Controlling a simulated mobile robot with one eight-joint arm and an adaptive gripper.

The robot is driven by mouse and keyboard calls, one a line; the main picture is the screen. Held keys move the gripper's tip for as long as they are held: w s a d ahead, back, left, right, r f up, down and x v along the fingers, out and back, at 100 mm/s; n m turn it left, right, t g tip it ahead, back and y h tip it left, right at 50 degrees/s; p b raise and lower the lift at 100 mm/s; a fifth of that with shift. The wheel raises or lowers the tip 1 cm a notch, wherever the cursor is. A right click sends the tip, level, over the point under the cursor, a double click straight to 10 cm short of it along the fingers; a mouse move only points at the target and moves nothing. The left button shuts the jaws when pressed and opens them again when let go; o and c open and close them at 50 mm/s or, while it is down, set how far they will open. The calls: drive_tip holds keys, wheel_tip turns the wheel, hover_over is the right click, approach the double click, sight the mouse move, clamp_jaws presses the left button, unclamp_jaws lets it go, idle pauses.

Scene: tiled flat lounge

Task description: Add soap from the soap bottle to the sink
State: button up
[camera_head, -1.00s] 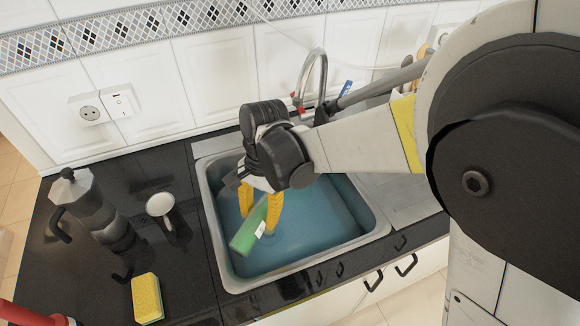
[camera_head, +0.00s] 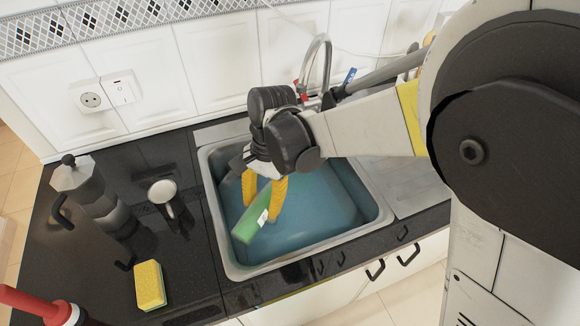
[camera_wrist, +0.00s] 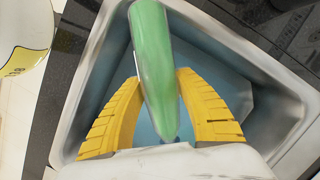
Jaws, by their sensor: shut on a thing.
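The green soap bottle (camera_head: 248,226) is tilted over the sink, with a pale label patch on its side. My gripper (camera_head: 263,202) has yellow fingers closed on both sides of the bottle. The wrist view shows the bottle (camera_wrist: 152,50) between the two fingers (camera_wrist: 157,105). The sink (camera_head: 222,248) is a steel basin with a bluish floor, directly below the bottle. In the wrist view the sink rim (camera_wrist: 222,35) surrounds the gripper. I cannot tell whether soap is flowing out.
The faucet (camera_head: 318,62) rises behind the sink. A red-handled object (camera_head: 30,304) is at the lower left.

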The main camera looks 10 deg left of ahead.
drive_tip(key=shift+f+g+b, duration=0.45)
drive_tip(key=shift+g+b, duration=0.15)
drive_tip(key=shift+b, duration=0.1)
idle(1.1)
drive_tip(key=shift+w+r+g+y, duration=0.1)
drive_tip(key=shift+r+g+y, duration=0.4)
drive_tip(key=shift+r+g, duration=0.45)
idle(2.0)
